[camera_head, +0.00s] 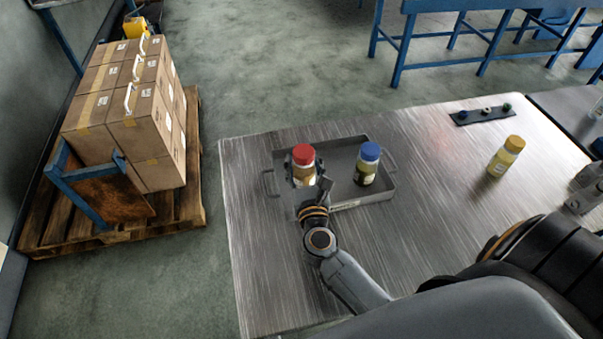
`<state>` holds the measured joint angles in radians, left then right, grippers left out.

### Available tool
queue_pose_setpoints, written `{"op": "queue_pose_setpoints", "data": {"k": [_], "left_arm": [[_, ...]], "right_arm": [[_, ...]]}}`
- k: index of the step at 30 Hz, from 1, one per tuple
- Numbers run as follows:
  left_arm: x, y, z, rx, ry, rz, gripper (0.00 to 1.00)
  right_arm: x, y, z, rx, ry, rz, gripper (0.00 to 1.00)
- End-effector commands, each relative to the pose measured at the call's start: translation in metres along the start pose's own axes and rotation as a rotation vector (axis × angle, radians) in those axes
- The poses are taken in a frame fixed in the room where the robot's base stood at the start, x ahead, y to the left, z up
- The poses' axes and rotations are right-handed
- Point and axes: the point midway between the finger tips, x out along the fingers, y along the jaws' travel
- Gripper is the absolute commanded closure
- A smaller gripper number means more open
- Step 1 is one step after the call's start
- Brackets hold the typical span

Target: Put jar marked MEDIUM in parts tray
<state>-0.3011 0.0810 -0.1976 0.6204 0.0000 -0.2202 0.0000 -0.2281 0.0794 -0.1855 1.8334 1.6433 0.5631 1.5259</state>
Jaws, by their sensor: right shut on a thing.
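A jar with a red lid (303,154) is over the left part of the grey metal parts tray (347,145). My right gripper (305,180) is shut on this jar, reaching it from the near side. The jar looks upright; its lower part is partly hidden by the fingers, and I cannot tell whether it touches the tray floor. A jar with a blue lid (367,164) stands in the right part of the tray. A jar with a yellow lid (505,157) stands on the table to the right, outside the tray. The label words are too small to read. My left gripper is not in view.
The brushed metal table (430,210) is clear between the tray and the yellow-lidded jar. A dark strip with small knobs (480,114) lies at the far right. Cardboard boxes (135,110) sit on a wooden pallet (190,205) left of the table. Blue-framed benches (397,60) stand behind.

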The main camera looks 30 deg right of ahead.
Motion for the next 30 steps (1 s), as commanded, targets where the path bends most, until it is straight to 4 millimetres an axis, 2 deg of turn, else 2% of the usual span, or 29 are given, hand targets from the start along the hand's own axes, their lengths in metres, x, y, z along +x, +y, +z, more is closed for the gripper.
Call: {"op": "queue_pose_setpoints", "data": {"k": [4, 9, 22, 23, 24, 26, 30], "left_arm": [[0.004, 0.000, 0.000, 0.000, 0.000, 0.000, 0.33], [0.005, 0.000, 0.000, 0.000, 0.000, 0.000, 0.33], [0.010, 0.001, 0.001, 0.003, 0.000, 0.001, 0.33], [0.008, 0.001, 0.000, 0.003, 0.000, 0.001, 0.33], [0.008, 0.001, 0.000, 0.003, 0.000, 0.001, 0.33], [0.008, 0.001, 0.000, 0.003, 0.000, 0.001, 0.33], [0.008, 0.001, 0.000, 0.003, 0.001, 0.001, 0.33]], "right_arm": [[0.007, 0.005, -0.013, -0.004, -0.001, 0.000, 0.85], [0.006, 0.005, -0.034, -0.005, -0.002, 0.001, 0.85], [0.005, 0.004, -0.042, 0.000, -0.002, -0.001, 0.85], [0.005, 0.004, -0.042, 0.000, -0.001, 0.000, 0.44], [0.005, 0.004, -0.041, -0.001, -0.001, 0.000, 0.36], [0.005, 0.004, -0.041, -0.001, -0.001, 0.000, 0.25], [0.005, 0.004, -0.041, -0.001, -0.001, 0.000, 0.25]]}}
